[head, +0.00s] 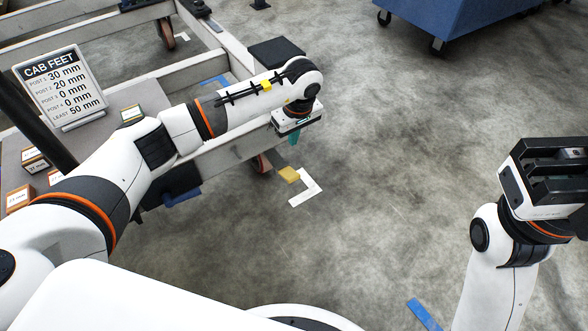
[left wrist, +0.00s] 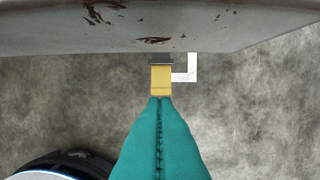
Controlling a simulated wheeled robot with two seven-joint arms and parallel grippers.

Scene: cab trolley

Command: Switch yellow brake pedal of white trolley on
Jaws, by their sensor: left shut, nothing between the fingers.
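The yellow brake pedal (head: 289,174) sticks out low beside a caster under the white trolley's frame (head: 226,152). It also shows in the left wrist view (left wrist: 161,82), below the trolley's scuffed edge (left wrist: 130,28). My left gripper (head: 294,141) points down beside the trolley's corner, above the pedal in the head view. Its teal fingers (left wrist: 160,100) are shut and empty. In the left wrist view their tips line up with the pedal's near edge; I cannot tell whether they touch. My right gripper (head: 548,180) is at the right, away from the trolley; its fingers are not clear.
A white L-shaped floor mark (head: 306,190) lies by the pedal. A "CAB FEET" sign (head: 62,84) and small labelled blocks (head: 35,160) stand on a grey surface at the left. A blue cabinet (head: 450,22) stands at the back. The middle floor is clear.

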